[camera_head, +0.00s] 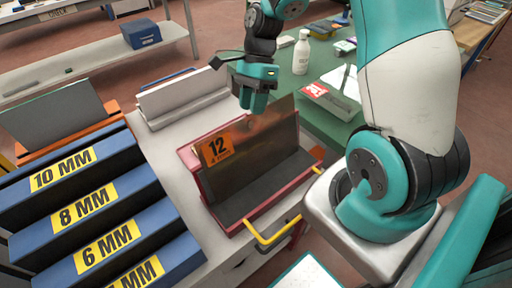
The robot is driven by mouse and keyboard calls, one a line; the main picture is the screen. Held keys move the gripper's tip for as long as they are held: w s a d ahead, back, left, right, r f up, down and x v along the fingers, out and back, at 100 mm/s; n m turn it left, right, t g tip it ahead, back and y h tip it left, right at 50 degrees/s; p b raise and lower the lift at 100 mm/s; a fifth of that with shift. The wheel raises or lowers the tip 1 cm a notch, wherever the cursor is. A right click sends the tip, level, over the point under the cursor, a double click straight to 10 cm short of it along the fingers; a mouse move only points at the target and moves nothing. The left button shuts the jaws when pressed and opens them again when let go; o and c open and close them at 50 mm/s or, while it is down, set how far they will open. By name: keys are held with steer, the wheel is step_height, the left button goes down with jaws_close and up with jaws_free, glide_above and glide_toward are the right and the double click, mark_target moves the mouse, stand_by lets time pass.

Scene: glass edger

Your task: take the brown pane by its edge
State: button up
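The brown pane (262,145) stands upright, leaning a little, in a red holder (214,203) with a dark base and a yellow handle. An orange tag marked 12 (216,150) is at its upper left corner. My gripper (254,104) points down from above, its tips at the pane's top edge in the picture. I cannot tell whether the fingers straddle the edge, touch it or are behind it. The gap between the fingers does not show clearly, so I cannot tell if they are open or shut.
A blue stepped rack (110,205) labelled 10 MM, 8 MM and 6 MM stands at left. A pale holder (183,98) is behind the red one. A green table (290,85) carries a white bottle (301,52).

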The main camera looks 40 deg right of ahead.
mark_target(250, 120)
steer(key=x, duration=0.5)
steer(key=shift+w+d+f, duration=0.15)
steer(key=shift+w, duration=0.05)
jaws_close()
